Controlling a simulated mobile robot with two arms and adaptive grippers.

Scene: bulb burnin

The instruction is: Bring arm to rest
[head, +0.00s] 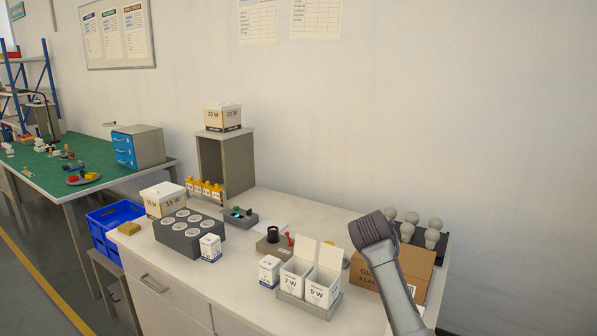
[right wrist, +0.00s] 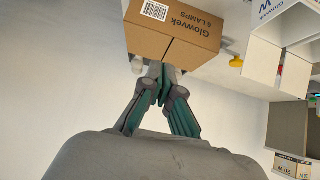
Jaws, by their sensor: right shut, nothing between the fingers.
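My right arm (head: 397,290) reaches in from the lower right of the head view, over the right part of the workbench. Its dark wrist end is raised in front of the cardboard lamp box (head: 416,264); the fingers cannot be made out there. In the right wrist view my right gripper (right wrist: 160,88) has its fingertips together with nothing between them. The cardboard box (right wrist: 172,30) shows upside down just beyond the fingertips; I cannot tell whether they touch it. My left gripper is not in view.
White open cartons marked 7 W (head: 288,284) and 9 W (head: 316,293) stand left of my arm. Several bulbs (head: 432,234) stand behind the cardboard box. A grey block with round sockets (head: 188,235) is further left.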

